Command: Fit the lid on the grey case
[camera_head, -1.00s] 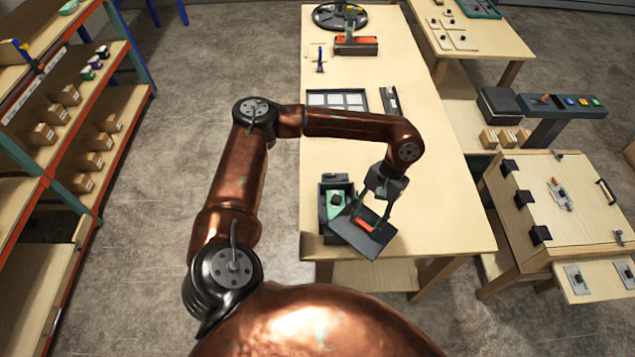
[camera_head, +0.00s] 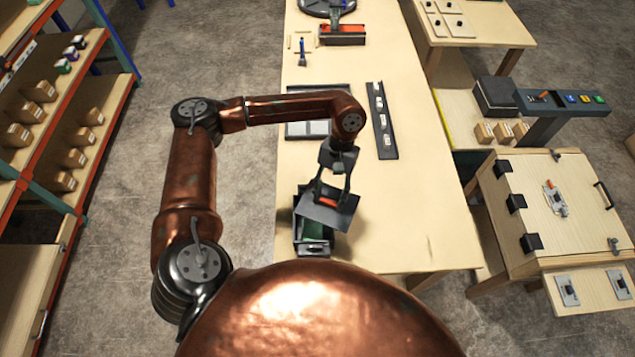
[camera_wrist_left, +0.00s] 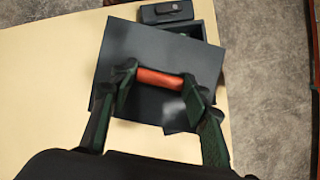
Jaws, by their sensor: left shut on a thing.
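The lid (camera_head: 338,220) is a dark flat plate with an orange-red bar handle (camera_head: 327,202). My left gripper (camera_head: 331,196) is shut on that handle and holds the lid above the case. The grey case (camera_head: 313,249) stands near the front left of the table, with a green part (camera_head: 313,231) showing inside. The lid covers the case's far part and overhangs to the right, turned relative to it. In the left wrist view the lid (camera_wrist_left: 140,55) hides most of the case (camera_wrist_left: 212,34). The gap between them cannot be judged. My right gripper is out of view.
The table (camera_head: 420,220) is clear to the right of the case. A compartmented tray (camera_head: 308,129) and a dark strip with small parts (camera_head: 383,120) lie beyond. A wooden cabinet (camera_head: 550,210) stands at the right, shelves at the left.

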